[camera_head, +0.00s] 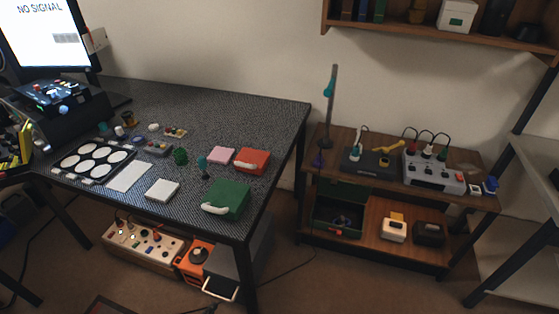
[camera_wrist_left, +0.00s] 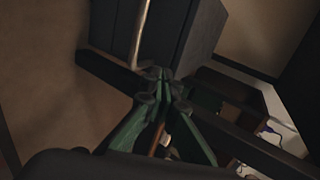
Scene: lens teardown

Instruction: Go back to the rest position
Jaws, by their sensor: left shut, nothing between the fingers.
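My left gripper (camera_wrist_left: 158,84) shows in the left wrist view. Its green fingers come together at the tips and hold nothing. Beyond the tips are a dark box-like body (camera_wrist_left: 155,35) and a pale bar running up from the fingertips' direction. I cannot make out the left gripper clearly in the head view. My right gripper is in neither view.
The dark speckled table (camera_head: 225,122) carries a black tray of white discs (camera_head: 90,158), a green box (camera_head: 228,197), a red box (camera_head: 253,160) and small parts. A wooden shelf unit (camera_head: 395,225) stands right.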

